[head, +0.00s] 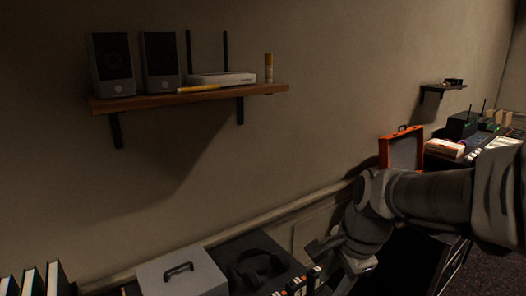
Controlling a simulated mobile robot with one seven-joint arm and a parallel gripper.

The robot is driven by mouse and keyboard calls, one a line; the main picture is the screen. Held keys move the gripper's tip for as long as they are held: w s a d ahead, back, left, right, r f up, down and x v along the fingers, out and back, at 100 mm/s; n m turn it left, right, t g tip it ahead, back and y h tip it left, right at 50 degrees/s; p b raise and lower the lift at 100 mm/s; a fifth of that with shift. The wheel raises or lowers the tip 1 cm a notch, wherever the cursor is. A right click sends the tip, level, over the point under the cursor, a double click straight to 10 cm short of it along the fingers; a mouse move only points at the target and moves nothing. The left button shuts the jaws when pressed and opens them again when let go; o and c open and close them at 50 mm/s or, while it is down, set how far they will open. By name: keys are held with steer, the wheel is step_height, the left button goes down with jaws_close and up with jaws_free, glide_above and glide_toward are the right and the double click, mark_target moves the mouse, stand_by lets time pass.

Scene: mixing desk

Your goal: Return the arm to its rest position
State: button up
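My arm (430,195) reaches in from the right edge and bends down at its wrist near the lower middle of the head view. My gripper (335,256) is at the end of it, low over the right end of the dark desk (225,250). It is dim and partly hidden by the wrist, so I cannot tell whether its fingers are open or shut, or whether it holds anything.
Black headphones (258,270) and a grey box with a handle (180,272) are left of my gripper. Small dark items with orange parts (297,286) sit just below it. An open orange case (402,150) stands behind my arm. A wooden shelf (190,97) holds speakers and a router.

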steer(key=s+r+n+t, duration=0.1)
steer(key=s+r+n, duration=0.1)
steer(key=s+n, duration=0.3)
steer(key=s+d+r+n+t+h, duration=0.1)
steer(key=s+r+n+t, duration=0.1)
steer(key=s+n, duration=0.4)
steer(key=r+n, duration=0.1)
steer(key=n, duration=0.2)
steer(key=shift+s+r+h, duration=0.15)
steer(key=shift+r+h, duration=0.1)
steer(key=shift+h, duration=0.05)
steer(key=shift+a+n, duration=0.15)
steer(key=shift+n, duration=0.15)
stand_by(1.7)
